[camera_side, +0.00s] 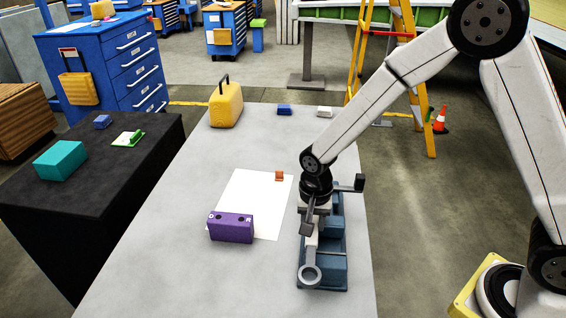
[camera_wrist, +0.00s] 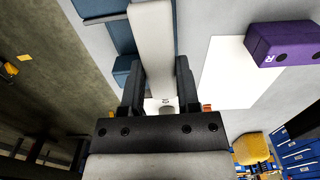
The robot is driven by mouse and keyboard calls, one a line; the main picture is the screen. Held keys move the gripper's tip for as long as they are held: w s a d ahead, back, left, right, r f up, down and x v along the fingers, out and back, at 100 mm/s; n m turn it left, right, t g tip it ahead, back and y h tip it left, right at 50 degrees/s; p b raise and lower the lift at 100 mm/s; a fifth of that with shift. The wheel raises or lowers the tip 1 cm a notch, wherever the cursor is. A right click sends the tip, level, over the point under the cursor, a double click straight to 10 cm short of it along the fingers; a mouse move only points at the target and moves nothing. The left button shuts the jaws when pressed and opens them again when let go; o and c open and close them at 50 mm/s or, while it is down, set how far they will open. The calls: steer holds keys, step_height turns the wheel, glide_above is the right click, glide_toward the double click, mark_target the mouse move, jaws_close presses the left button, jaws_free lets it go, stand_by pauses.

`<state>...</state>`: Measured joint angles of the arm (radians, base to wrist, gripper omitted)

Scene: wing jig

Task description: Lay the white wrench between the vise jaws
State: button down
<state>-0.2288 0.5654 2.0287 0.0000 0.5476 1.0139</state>
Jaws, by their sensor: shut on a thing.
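The white wrench (camera_side: 312,247) is gripped by my gripper (camera_side: 309,222) and points toward the near end of the table, its grey ring end (camera_side: 310,274) lowest in the side view. The blue vise (camera_side: 333,268) stands on the table just behind and to the right of the wrench. The wrench overlaps the vise in the picture; I cannot tell whether it touches it or lies between the jaws. In the wrist view, the wrench (camera_wrist: 152,45) runs up between the two dark fingers (camera_wrist: 159,90), with parts of the vise (camera_wrist: 108,35) to its left.
A purple block (camera_side: 231,228) sits on a white sheet (camera_side: 252,195) left of the vise, with a small orange block (camera_side: 279,176) at the sheet's far edge. A yellow case (camera_side: 226,106) and small blue (camera_side: 284,110) and white (camera_side: 324,112) blocks stand farther back. The near left tabletop is clear.

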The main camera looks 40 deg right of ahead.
stand_by(0.3)
steer(key=s+d+m, duration=0.1)
steer(key=m, duration=0.5)
steer(key=s+d+f+m, duration=0.1)
steer(key=d+m, duration=0.1)
steer(key=m, duration=0.4)
steer(key=s+d+f+m, duration=0.1)
steer(key=d+m, duration=0.1)
steer(key=m, duration=0.4)
steer(key=shift+s+d+f, duration=0.15)
steer(key=shift+s+f, duration=0.1)
steer(key=shift+f, duration=0.2)
